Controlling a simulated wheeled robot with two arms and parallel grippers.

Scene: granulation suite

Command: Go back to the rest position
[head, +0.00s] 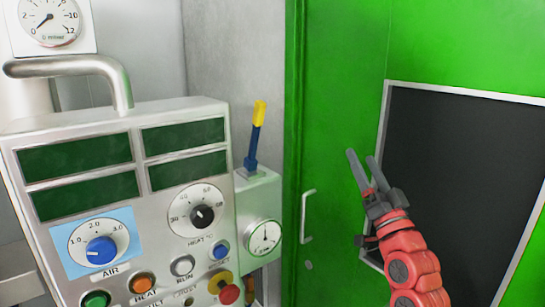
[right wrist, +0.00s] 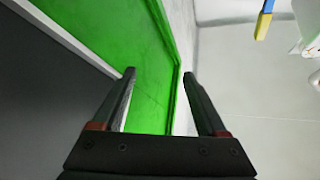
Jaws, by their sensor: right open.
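My right gripper (head: 360,160) is raised in front of the green door at the right of the head view, with its red arm coming up from the bottom right. Its two fingers are apart with nothing between them. In the right wrist view the open fingers (right wrist: 160,90) point toward the green door edge and the pale wall. My left gripper is not in the head view.
A control panel (head: 120,160) with a blue AIR knob (head: 101,250) fills the left. A yellow and blue lever (head: 256,130) stands on a box with a gauge (head: 262,237). The green door (head: 340,90) has a handle (head: 304,215) and dark window (head: 460,150).

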